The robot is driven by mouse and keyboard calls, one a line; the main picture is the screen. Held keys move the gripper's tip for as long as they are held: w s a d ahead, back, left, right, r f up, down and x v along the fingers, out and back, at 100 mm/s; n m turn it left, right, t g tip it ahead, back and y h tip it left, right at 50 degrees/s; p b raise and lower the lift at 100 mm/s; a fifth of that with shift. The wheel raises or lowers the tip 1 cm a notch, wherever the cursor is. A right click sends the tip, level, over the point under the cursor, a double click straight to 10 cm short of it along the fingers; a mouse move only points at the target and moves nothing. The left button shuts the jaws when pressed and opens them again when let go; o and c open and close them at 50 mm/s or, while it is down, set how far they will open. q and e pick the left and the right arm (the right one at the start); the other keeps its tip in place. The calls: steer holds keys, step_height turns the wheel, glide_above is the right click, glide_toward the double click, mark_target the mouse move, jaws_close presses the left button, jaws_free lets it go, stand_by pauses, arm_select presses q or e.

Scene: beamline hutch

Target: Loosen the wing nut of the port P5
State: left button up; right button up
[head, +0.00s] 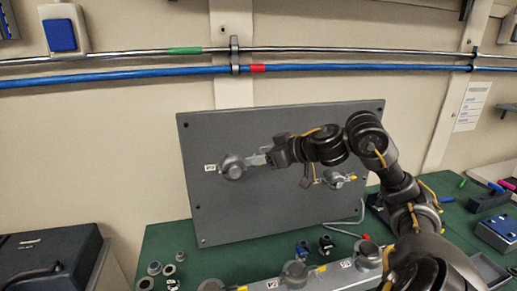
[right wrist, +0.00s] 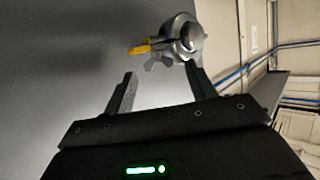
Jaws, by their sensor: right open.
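A grey panel (head: 290,215) stands upright against the wall. Its left port (head: 232,166) is a round grey fitting beside a small white label (head: 210,168) that I cannot read for certain. My right gripper (head: 270,156) is just right of this port and points left toward it. In the right wrist view the gripper (right wrist: 160,72) is open and empty. A round port (right wrist: 183,38) with a yellow tag (right wrist: 139,49) and a grey wing nut (right wrist: 160,62) lies just beyond the fingertips. I cannot tell whether a finger touches it. My left gripper is not in view.
Another port (head: 337,180) with a yellow tag is on the panel's right, partly behind my arm. A grey rail (head: 330,278) with round fittings lies in front. Small parts (head: 154,268) and a black case (head: 48,262) are at left. Pipes (head: 130,73) cross the wall above.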

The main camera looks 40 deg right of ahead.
steer(key=shift+w+f, duration=0.25)
steer(key=shift+w, duration=0.15)
steer(key=c, duration=1)
